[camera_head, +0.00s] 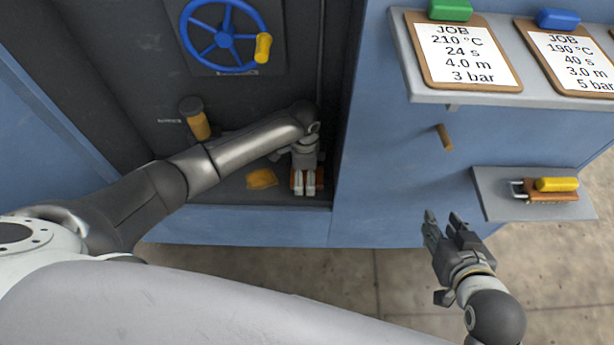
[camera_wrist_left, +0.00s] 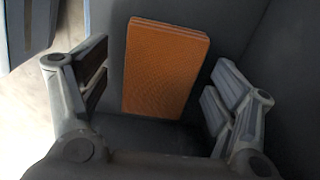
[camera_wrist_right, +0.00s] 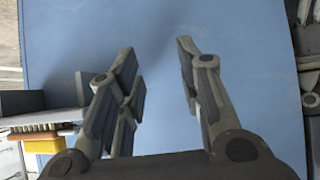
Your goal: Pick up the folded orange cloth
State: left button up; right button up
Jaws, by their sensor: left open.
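The folded orange cloth (camera_wrist_left: 165,68) is a flat layered block lying on the dark floor of the press recess, between the spread fingers of my left gripper (camera_wrist_left: 163,95). It is not touched by either finger as far as I can see. In the head view, my left gripper (camera_head: 304,188) is over the cloth (camera_head: 320,178) and hides most of it; only orange edges show. My right gripper (camera_head: 444,217) is open and empty, in front of the blue cabinet face, left of the small grey shelf. Its fingers (camera_wrist_right: 157,55) also stand apart in the right wrist view.
A yellow-orange piece (camera_head: 262,179) lies left of the cloth. A blue handwheel (camera_head: 222,36) and a yellow-handled knob (camera_head: 198,124) are on the recess wall. A yellow-handled brush (camera_head: 556,185) lies on the grey shelf (camera_head: 490,182). Job boards (camera_head: 462,54) stand above a wooden peg (camera_head: 443,137).

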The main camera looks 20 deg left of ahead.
aim_at(305, 175)
pick_arm(q)
jog(key=shift+c, duration=0.5)
jog(key=c, duration=0.9)
jog(key=shift+r, duration=0.15)
jog(key=shift+c, duration=0.2)
pick_arm(e)
jog(key=shift+s, duration=0.1)
